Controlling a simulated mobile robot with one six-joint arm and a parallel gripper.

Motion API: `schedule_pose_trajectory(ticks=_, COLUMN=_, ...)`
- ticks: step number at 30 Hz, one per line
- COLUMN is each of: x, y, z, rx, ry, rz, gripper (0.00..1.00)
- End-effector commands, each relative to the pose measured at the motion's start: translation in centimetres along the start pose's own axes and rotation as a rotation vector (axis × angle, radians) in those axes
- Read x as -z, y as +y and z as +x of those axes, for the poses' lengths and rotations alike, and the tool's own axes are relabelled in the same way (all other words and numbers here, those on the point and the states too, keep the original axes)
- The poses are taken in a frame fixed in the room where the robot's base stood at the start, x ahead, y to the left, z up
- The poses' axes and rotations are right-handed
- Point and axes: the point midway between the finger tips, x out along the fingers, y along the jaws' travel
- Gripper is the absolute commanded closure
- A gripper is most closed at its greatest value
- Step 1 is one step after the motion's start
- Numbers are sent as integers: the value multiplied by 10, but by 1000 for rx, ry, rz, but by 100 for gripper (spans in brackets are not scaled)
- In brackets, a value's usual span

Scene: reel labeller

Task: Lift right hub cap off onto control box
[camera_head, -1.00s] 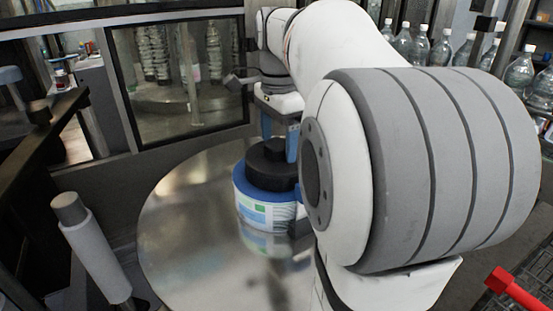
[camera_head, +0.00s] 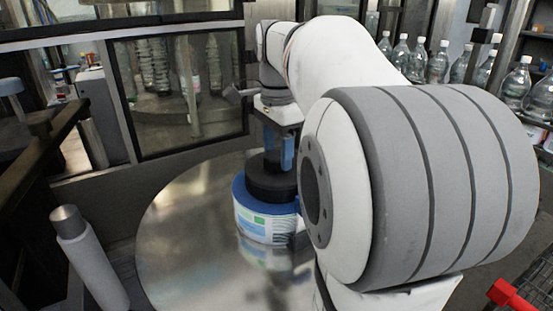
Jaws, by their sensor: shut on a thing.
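A black round hub cap (camera_head: 268,184) sits on top of a blue-topped label reel (camera_head: 265,224) with a printed white side. The reel rests on a shiny round metal table. My gripper (camera_head: 278,160) points down from above, its blue fingers shut on the upper part of the cap. Any gap between cap and reel is too small to tell. My large arm joint hides the right side of the reel and what lies behind it. I cannot make out a control box.
The round metal table (camera_head: 185,225) is clear on its left. A dark-framed window (camera_head: 180,90) stands behind. Clear bottles (camera_head: 440,62) line the upper right. A red part (camera_head: 512,298) is at the lower right.

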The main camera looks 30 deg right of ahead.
Motion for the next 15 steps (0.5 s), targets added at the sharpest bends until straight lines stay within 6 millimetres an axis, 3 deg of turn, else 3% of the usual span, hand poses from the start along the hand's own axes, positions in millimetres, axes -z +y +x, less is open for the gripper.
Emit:
schedule_pose_trajectory(ticks=5, x=0, y=-1, z=-15, rx=3, ry=1, rz=0, gripper=74)
schedule_pose_trajectory(ticks=15, x=0, y=-1, z=-69, rx=4, ry=2, rz=-1, gripper=74)
